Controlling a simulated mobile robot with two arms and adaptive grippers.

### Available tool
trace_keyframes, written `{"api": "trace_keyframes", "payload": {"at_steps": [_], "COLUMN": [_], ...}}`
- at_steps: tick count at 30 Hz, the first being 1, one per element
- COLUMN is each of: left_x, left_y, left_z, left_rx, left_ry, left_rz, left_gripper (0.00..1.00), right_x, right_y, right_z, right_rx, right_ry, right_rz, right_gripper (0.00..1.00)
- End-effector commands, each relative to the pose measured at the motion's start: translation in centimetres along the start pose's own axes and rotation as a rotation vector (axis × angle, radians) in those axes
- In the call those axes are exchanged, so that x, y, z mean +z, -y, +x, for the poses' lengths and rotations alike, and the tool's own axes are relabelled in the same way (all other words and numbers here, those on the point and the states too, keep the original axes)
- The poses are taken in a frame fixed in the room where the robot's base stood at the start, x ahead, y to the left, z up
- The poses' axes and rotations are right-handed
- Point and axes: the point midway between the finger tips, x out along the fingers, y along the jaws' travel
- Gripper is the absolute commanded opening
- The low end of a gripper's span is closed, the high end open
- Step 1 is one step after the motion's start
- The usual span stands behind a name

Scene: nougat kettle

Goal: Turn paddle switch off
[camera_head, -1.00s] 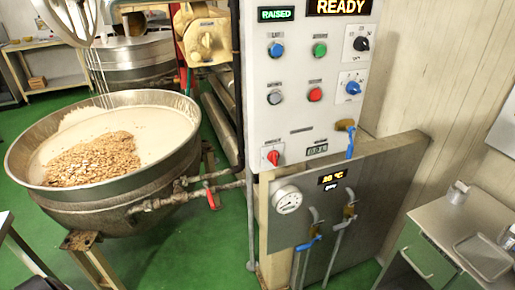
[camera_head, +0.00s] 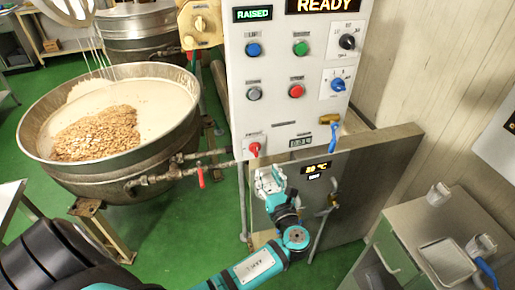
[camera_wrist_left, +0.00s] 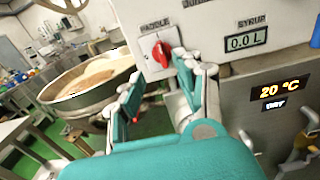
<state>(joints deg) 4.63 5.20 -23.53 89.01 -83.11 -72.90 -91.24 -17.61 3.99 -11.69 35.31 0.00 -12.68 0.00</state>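The paddle switch (camera_head: 254,149) is a red rotary knob on a white plate at the lower left corner of the white control panel (camera_head: 275,122). In the left wrist view the red knob (camera_wrist_left: 161,53) sits under a "PADDLE" label, its grip roughly upright. My left gripper (camera_head: 266,178) is just below the switch in the head view, in front of the grey lower panel. In the wrist view its two fingers are spread with an empty gap (camera_wrist_left: 158,80), and the knob shows beyond their tips. No contact is visible. My right gripper is not in view.
A large steel kettle (camera_head: 38,133) with pale mass and nuts stands left. A red-handled valve (camera_head: 201,176) and pipes lie between kettle and panel. A blue-handled tap (camera_head: 334,137) is right of the switch.

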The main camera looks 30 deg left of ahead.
Motion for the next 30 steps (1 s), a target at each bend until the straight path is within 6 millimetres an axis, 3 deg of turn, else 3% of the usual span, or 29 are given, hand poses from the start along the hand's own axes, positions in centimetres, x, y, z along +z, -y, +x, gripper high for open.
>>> {"api": "trace_keyframes", "payload": {"at_steps": [9,15,28,30], "left_x": [0.2,0.1,-0.1,-0.1], "left_y": [0.0,0.0,0.0,0.0], "left_z": [7.0,9.9,11.1,11.1], "left_rx": [0.0,0.0,-0.001,-0.001], "left_ry": [0.001,0.0,-0.002,-0.002], "left_rz": [0.003,0.002,-0.001,-0.001], "left_gripper": [0.36,0.36,0.36,0.29], "right_x": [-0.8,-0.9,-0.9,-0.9], "right_y": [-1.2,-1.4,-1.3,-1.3], "right_z": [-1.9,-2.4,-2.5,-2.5], "right_rx": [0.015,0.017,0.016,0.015], "right_ry": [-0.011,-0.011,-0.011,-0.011], "right_rz": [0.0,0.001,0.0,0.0], "right_gripper": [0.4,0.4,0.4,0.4]}}
